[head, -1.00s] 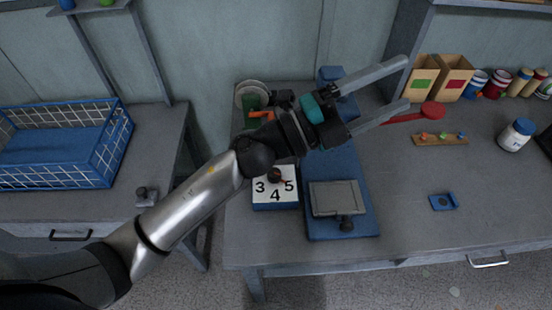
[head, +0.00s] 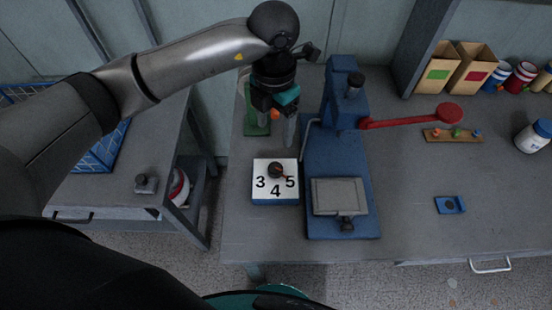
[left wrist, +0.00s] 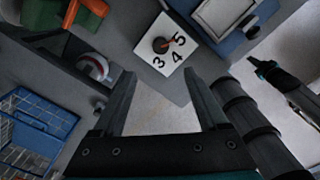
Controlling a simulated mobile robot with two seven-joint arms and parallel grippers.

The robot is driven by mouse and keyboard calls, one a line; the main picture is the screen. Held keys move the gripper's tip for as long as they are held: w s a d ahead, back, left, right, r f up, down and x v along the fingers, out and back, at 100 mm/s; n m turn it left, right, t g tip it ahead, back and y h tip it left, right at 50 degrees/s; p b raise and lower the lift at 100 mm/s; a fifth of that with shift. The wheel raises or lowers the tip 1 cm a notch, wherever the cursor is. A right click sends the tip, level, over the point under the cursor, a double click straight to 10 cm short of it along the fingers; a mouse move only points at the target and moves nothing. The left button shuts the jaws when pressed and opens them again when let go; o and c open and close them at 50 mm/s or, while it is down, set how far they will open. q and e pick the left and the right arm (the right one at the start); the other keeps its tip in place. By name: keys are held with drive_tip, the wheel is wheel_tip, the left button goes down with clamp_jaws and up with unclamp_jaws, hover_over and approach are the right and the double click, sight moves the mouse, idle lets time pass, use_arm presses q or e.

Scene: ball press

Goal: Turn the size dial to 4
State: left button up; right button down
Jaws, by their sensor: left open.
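The size dial (head: 275,171) is a dark round knob with an orange-red pointer on a white-topped blue box (head: 263,198). The numbers 3, 4 and 5 show around it, and the pointer is turned toward the 5. The dial also shows at the top of the left wrist view (left wrist: 160,45), with the pointer again at the 5. My left gripper (head: 278,135) is open and empty, pointing down just behind the dial box in the head view and apart from the knob. Its two spread fingers (left wrist: 158,75) show in the left wrist view.
The blue press (head: 318,160) with its red lever (head: 415,118) stands close to the right of the dial box. A green block (head: 256,122) lies behind the left gripper. A small blue tray (head: 460,205) is at the right. The bench in front of the dial is clear.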

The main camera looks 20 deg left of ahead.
sight(275, 168)
use_arm(q)
wheel_tip(275, 168, down, 15)
drive_tip(key=shift+s+r+b, duration=0.1)
drive_tip(key=shift+b, duration=0.4)
clamp_jaws()
idle(0.5)
